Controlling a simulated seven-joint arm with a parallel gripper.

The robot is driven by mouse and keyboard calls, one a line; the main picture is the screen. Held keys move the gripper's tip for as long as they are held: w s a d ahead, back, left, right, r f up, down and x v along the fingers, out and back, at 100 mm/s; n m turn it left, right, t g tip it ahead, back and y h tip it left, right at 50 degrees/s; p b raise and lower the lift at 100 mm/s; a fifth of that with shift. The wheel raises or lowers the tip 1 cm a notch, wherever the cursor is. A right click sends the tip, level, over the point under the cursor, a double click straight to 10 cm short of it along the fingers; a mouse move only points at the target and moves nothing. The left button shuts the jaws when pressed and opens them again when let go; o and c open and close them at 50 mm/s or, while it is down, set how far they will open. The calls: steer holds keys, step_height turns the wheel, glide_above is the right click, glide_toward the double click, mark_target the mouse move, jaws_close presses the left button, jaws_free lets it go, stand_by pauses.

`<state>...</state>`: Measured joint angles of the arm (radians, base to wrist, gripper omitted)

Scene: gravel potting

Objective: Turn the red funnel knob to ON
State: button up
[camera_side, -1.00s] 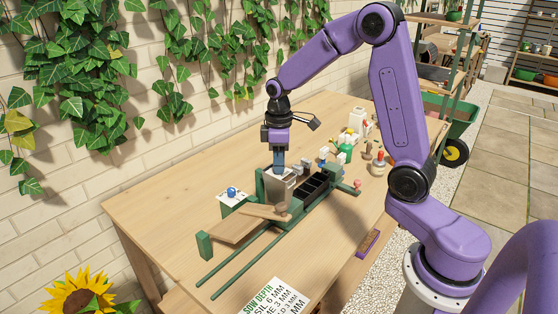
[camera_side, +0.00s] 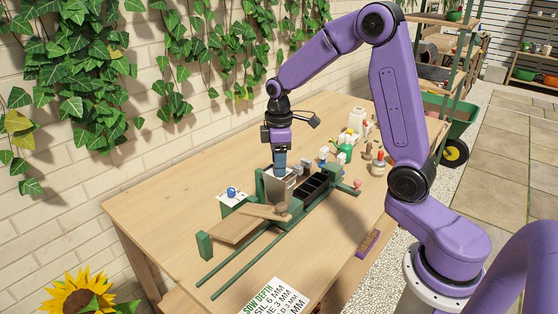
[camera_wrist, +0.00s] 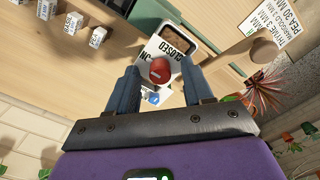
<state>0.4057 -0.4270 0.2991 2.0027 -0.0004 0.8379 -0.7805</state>
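The red knob (camera_wrist: 160,70) shows in the wrist view between and just beyond my fingertips, on a white plate (camera_wrist: 152,50) with the words CLOSED and ON. A pale mark shows on the knob; which word it points to is unclear. My gripper (camera_wrist: 160,88) has its two blue fingers spread, one on each side of the knob, with a gap visible around it. In the side view my gripper (camera_side: 280,164) points down over the grey funnel box (camera_side: 279,184); the red knob cannot be made out there.
A blue knob (camera_side: 231,191) sits on a white plate left of the funnel; a blue part (camera_wrist: 153,98) shows between my fingers. The green-railed rig (camera_side: 204,245) extends forward. White blocks (camera_wrist: 73,23) and bottles (camera_side: 378,164) stand on the bench. The left bench top is clear.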

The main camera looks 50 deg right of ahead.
step_height(320, 180, up, 17)
steer(key=shift+r, duration=0.2)
stand_by(0.6)
steer(key=shift+a, duration=0.1)
steer(key=s+a+f+n, duration=0.2)
steer(key=s+a+f, duration=0.4)
steer(key=s+a, duration=0.45)
steer(key=s+f, duration=0.3)
steer(key=s, duration=0.6)
steer(key=s+f+n, duration=0.1)
steer(key=s+f, duration=0.3)
steer(key=s, duration=0.5)
steer(key=shift+s+d+f, duration=0.2)
steer(key=shift+d+f, duration=0.1)
steer(key=shift+d, duration=0.1)
